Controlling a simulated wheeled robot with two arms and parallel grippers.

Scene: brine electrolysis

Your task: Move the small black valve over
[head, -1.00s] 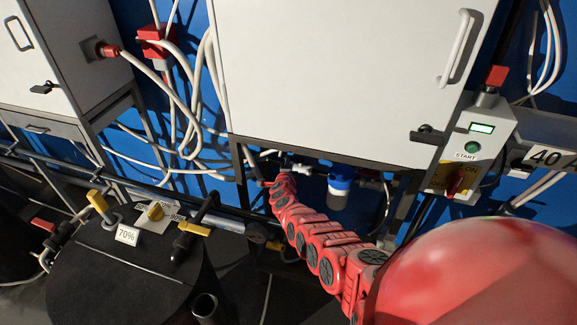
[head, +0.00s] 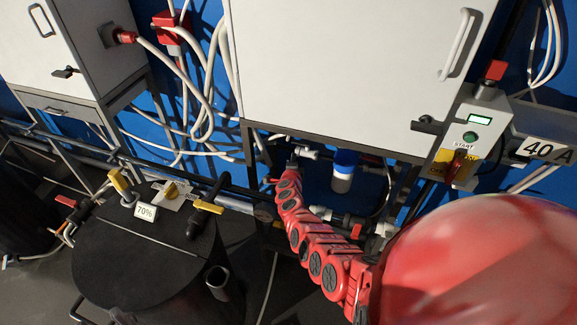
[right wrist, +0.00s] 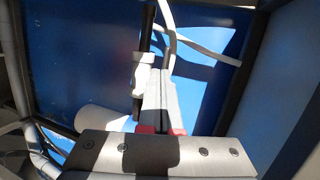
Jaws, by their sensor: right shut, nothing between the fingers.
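My right arm, red and jointed, reaches in from the lower right in the head view. Its gripper (head: 293,161) is under the large white cabinet, close to a white pipe fitting (head: 308,153). In the right wrist view the gripper's pale fingers (right wrist: 162,77) are together and empty. A white fitting (right wrist: 140,78) stands just left of them, with a thin dark rod (right wrist: 147,30) running up from it. I cannot tell whether they touch. I cannot clearly pick out the small black valve; the arm and shadow hide part of this pipework. My left gripper is not in view.
The white cabinet (head: 345,75) hangs above the gripper. A blue-topped filter (head: 344,170) and a lower white fitting with a red part (head: 352,226) are right of the arm. A black barrel (head: 150,265) with yellow-handled valves stands left. Loose white cables hang behind.

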